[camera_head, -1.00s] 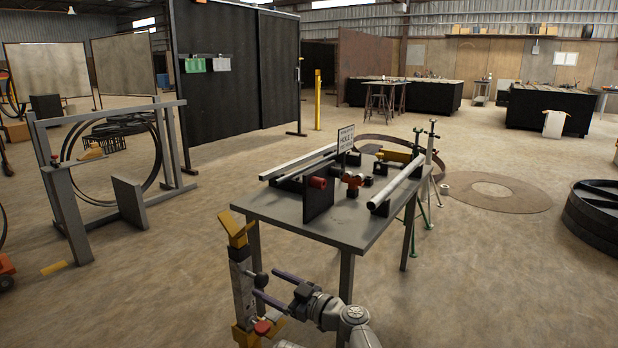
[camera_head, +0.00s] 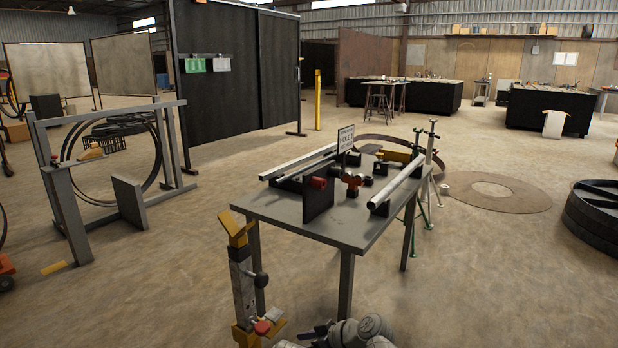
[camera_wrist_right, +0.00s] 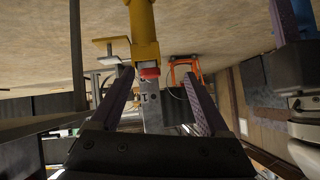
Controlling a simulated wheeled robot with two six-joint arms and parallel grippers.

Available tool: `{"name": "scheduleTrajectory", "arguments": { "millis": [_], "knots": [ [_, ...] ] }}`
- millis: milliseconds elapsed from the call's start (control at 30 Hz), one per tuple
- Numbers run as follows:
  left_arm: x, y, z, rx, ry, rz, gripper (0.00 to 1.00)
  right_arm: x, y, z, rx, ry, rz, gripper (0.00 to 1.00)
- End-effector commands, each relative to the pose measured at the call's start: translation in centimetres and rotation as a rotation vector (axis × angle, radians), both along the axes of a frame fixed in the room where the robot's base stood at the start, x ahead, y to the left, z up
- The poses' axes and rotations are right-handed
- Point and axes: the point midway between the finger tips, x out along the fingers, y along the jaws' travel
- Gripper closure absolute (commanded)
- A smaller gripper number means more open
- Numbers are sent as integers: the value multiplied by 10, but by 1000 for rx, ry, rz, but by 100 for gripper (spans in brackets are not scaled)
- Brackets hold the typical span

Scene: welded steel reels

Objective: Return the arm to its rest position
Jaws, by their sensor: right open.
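My right arm shows at the bottom edge of the head view, its gripper (camera_head: 312,334) low and partly cut off by the frame. In the right wrist view my right gripper (camera_wrist_right: 155,100) has its two purple fingers wide apart with nothing held between them. A steel post (camera_head: 243,290) with a yellow angled top stands just left of the arm in the head view. In the right wrist view a yellow part (camera_wrist_right: 142,35) with a red piece below it shows beyond the fingers. What looks like my left gripper (camera_wrist_right: 285,30) is partly visible there; its jaw opening is unclear.
A grey table (camera_head: 372,238) with bars, blocks and a sign stands beyond the arm. A grey steel frame (camera_head: 68,212) with a ring stands at left. Black reels (camera_head: 592,220) lie at the right edge. The floor (camera_head: 480,290) at the lower right is clear.

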Motion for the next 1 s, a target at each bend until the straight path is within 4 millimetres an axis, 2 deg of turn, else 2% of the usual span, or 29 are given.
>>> {"name": "scheduleTrajectory", "arguments": {
  "millis": [33, 100, 200, 400, 600, 633, 700, 1000],
  "knots": [
    [0, 0, 0, 0, 0, 0, 21, -12, -19, -19, -70, 107, -51, 21],
    [0, 0, 0, 0, 0, 0, 21, -25, -46, -42, -162, 247, -142, 21],
    [0, 0, 0, 0, 0, 0, 21, -41, -82, -64, -276, 399, -276, 21],
    [0, 0, 0, 0, 0, 0, 21, -67, -142, -87, -447, 591, -540, 21],
    [0, 0, 0, 0, 0, 0, 21, -91, -196, -94, -584, 711, -812, 21],
    [0, 0, 0, 0, 0, 0, 21, -94, -196, -94, -600, 715, -821, 21],
    [0, 0, 0, 0, 0, 0, 21, -99, -177, -94, -627, 706, -772, 21],
    [0, 0, 0, 0, 0, 0, 21, -125, -124, -94, -750, 673, -628, 21]
  ]
}}
